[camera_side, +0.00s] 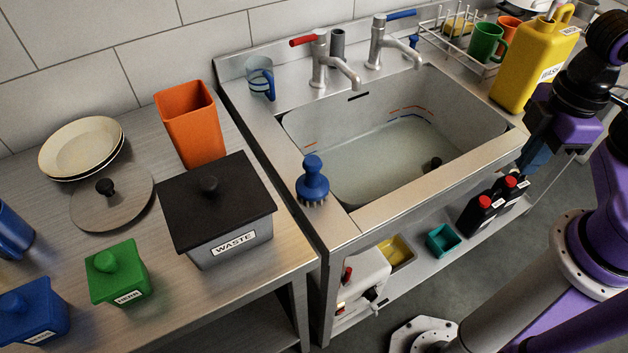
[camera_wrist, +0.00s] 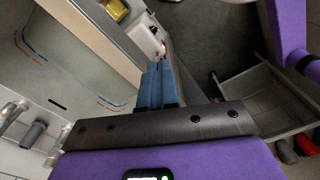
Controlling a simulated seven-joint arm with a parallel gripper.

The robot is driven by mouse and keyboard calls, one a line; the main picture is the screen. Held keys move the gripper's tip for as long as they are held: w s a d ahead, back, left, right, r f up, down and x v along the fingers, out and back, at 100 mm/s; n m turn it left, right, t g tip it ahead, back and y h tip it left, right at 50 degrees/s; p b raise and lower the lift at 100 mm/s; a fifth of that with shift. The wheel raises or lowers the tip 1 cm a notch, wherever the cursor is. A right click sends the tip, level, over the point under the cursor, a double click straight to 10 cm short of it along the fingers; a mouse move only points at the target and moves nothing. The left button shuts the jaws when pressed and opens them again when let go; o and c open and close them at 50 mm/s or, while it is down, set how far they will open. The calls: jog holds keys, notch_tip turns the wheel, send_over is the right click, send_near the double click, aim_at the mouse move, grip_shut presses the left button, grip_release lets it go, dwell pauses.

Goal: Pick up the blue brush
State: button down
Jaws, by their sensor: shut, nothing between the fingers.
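The blue brush (camera_side: 312,180) stands upright, knob up and bristles down, on the steel rim at the sink's left front corner. My gripper (camera_side: 532,165) is at the right end of the sink in the side view, far from the brush and partly hidden by the counter edge. In the wrist view my gripper's blue fingers (camera_wrist: 157,84) are together with nothing between them. I cannot make out the brush in the wrist view.
The sink basin (camera_side: 390,160) lies between my gripper and the brush. Two taps (camera_side: 322,66) rise behind it. A lidded waste bin (camera_side: 222,215) stands left of the brush, and an orange container (camera_side: 190,125) behind that bin.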

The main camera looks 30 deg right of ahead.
jog(key=c, duration=0.7)
grip_release()
jog(key=shift+o, duration=0.2)
notch_tip(320, 180, up, 9)
jog(key=m, duration=2.6)
send_over(310, 162)
jog(key=f, duration=1.2)
jog(key=shift+s+a, duration=0.2)
jog(key=shift+s, duration=0.1)
jog(key=shift+w+d+f, duration=0.15)
jog(key=shift+f, duration=1.15)
jog(key=shift+w+d+f, duration=0.1)
jog(key=shift+w+f, duration=0.05)
jog(key=shift+f, duration=1.15)
